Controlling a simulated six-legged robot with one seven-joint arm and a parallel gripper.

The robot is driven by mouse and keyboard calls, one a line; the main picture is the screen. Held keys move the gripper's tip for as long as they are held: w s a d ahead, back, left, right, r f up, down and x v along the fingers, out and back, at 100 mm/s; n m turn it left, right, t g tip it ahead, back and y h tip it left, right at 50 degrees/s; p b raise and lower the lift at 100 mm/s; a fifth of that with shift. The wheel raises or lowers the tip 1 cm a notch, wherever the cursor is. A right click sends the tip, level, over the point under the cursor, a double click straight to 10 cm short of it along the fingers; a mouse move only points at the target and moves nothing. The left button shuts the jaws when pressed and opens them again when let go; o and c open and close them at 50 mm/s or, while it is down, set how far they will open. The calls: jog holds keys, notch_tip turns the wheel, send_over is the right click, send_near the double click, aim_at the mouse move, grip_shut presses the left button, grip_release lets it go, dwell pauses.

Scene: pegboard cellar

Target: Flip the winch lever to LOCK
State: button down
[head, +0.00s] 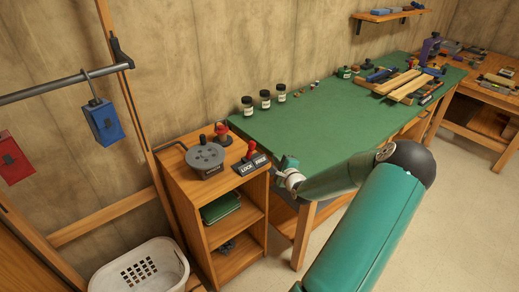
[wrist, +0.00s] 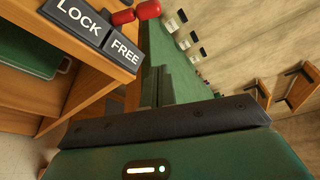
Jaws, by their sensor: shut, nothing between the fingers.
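The winch lever (head: 251,149) has a red knob and stands behind a black plate (head: 250,166) marked LOCK on the left and FREE on the right, on top of a wooden shelf unit. In the wrist view the red knob (wrist: 135,12) shows at the top, beyond the FREE end of the plate (wrist: 92,30); its stem is hidden there. The knob appears on the FREE side. My gripper (head: 285,162) is just right of the lever, near the bench corner, apart from it. In the wrist view its fingers (wrist: 157,88) are together and empty.
A grey round drum (head: 205,157) and another red-topped item (head: 221,134) share the shelf top (head: 184,150). A green-topped bench (head: 330,120) adjoins on the right, with jars (head: 265,99) near its back edge. A white basket (head: 140,268) stands on the floor.

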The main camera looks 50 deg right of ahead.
aim_at(250, 150)
jog(key=x, duration=1)
jog(key=shift+w, duration=0.1)
jog(key=a, duration=0.1)
jog(key=a+r, duration=0.1)
jog(key=shift+w+a+r, duration=0.2)
jog(key=shift+w+a, duration=0.05)
jog(key=shift+a, duration=0.15)
jog(key=shift+w+a+r, duration=0.1)
jog(key=shift+a+r, duration=0.1)
jog(key=shift+a, duration=0.3)
